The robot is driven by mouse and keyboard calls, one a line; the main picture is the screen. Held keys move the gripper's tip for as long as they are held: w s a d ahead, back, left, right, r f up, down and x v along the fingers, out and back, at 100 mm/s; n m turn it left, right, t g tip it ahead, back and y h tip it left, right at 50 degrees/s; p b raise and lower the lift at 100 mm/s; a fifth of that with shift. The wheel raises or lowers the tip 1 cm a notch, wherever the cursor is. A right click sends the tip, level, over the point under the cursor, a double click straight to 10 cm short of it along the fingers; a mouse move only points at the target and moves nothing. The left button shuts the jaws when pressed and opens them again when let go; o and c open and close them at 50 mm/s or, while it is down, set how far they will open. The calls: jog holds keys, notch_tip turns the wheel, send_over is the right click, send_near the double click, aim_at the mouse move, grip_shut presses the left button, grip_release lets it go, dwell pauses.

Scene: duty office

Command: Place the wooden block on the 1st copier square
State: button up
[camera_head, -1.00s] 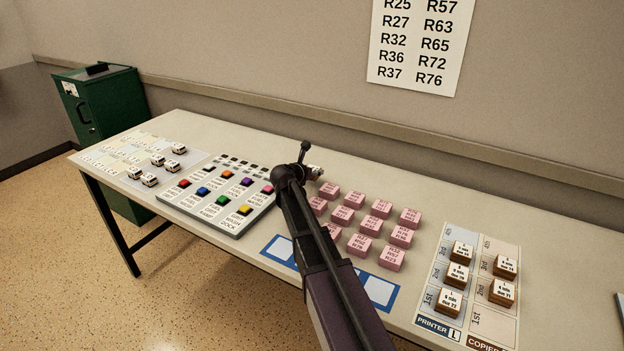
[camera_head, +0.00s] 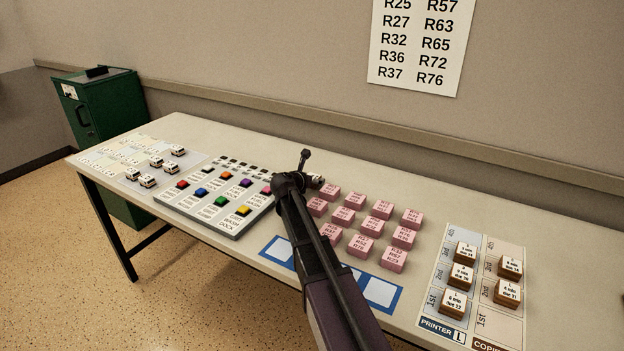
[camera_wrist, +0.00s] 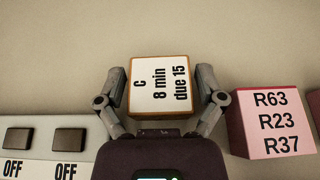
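A wooden block (camera_wrist: 160,85) with a white top label reading "C 8 min due 15" sits between the two fingers of my gripper (camera_wrist: 161,80) in the wrist view. One finger is close along each side of it; I cannot tell whether they press on it. In the head view my gripper (camera_head: 315,181) is low over the table, between the button panel and the pink blocks, and the arm hides most of that spot. The 1st copier square (camera_head: 497,326) is bare, at the near end of the right column of the printer and copier board (camera_head: 478,240).
Pink blocks (camera_head: 371,228) stand in rows right of my gripper; one labelled R63 R23 R37 (camera_wrist: 275,123) is close by. The button panel (camera_head: 216,202) is to the left. Several wooden blocks (camera_head: 453,304) stand on the board's other squares. A blue-framed strip (camera_head: 381,291) lies in front.

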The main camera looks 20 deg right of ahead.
jog(key=shift+r, duration=0.2)
dwell(0.4)
jog(key=p+v, duration=0.4)
jog(key=v, duration=0.8)
jog(key=shift+p, duration=0.4)
